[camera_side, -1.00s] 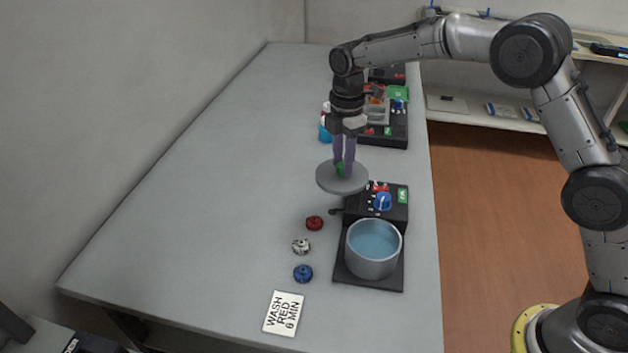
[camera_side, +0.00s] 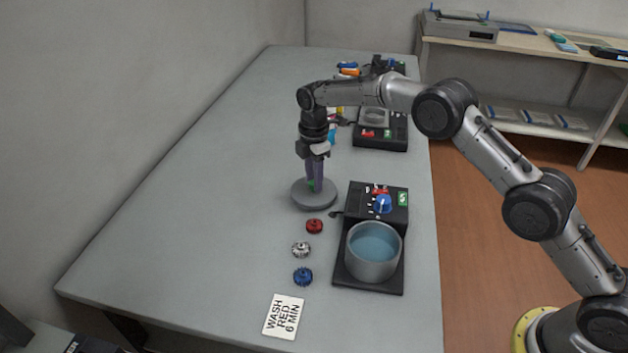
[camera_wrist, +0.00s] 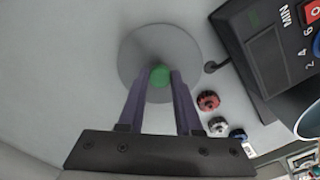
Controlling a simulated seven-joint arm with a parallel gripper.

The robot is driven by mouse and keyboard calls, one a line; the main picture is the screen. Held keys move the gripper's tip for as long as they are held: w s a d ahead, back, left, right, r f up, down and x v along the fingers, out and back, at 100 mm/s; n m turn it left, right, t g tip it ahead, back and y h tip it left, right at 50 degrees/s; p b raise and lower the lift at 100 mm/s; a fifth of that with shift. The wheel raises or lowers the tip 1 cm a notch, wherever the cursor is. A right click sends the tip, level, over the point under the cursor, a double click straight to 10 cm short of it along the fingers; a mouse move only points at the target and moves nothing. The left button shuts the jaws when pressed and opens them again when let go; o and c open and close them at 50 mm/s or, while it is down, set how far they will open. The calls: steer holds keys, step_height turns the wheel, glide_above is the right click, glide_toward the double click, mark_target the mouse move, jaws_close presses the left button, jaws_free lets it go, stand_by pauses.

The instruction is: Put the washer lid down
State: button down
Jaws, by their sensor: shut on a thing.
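The washer lid is a round grey disc (camera_side: 314,197) with a green knob (camera_wrist: 160,76) at its centre. My gripper (camera_side: 313,186) is shut on the knob, its two purple fingers on either side of it. The lid is level and low over the table, left of the washer; I cannot tell for sure whether it touches the tabletop. The washer (camera_side: 372,252) is an open grey tub with blue water on a black base, with a blue dial (camera_side: 383,204) on the panel behind it.
Red (camera_side: 314,226), white (camera_side: 301,249) and blue (camera_side: 303,276) cartridge pieces lie in a row left of the washer, close in front of the lid. A card (camera_side: 284,315) reads "WASH RED 6 MIN". Another black device (camera_side: 381,133) stands farther back. The table's left side is clear.

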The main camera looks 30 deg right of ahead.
steer(key=shift+f, duration=0.45)
steer(key=shift+f, duration=0.1)
steer(key=c, duration=0.6)
jaws_free()
